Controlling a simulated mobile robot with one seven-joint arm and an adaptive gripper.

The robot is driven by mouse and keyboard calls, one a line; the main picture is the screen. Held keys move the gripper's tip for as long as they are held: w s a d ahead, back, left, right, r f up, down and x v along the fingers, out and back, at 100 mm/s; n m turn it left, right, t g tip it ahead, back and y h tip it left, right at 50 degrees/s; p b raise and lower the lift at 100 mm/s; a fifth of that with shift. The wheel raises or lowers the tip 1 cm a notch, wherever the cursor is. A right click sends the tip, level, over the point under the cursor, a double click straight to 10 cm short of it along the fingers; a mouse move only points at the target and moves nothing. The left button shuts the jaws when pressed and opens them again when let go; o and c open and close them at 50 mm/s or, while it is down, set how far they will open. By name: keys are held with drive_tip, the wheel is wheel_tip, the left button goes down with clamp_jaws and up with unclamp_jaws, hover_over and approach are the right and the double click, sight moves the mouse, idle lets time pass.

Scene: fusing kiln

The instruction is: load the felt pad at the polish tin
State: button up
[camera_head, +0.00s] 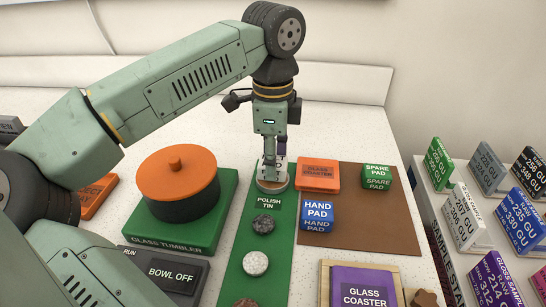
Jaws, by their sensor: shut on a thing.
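My gripper (270,175) points down at the far end of a green strip, right over the polish tin (272,187), a low round light piece with the label "POLISH TIN" in front of it. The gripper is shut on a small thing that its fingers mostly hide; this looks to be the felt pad. A bit of purple shows behind the fingers. I cannot tell whether the held thing touches the tin. A blue block marked "HAND PAD" (317,213) and a green block marked "SPARE PAD" (376,177) stand to the right on a brown mat.
Dark (263,223) and white (255,263) discs lie nearer on the green strip (236,280). A glass tumbler station with an orange-lidded pot (180,190) stands left. A purple glass coaster block (363,287) lies nearer.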

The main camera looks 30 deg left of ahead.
drive_tip(key=shift+s+f+b, duration=0.1)
drive_tip(key=shift+f+b, duration=0.55)
drive_tip(key=shift+b, duration=0.1)
idle(1.9)
drive_tip(key=shift+r, duration=0.1)
drive_tip(key=shift+r+p, duration=2)
drive_tip(key=shift+r, duration=1.55)
wheel_tip(320, 180, down, 7)
drive_tip(key=b, duration=0.4)
drive_tip(key=shift+f, duration=0.1)
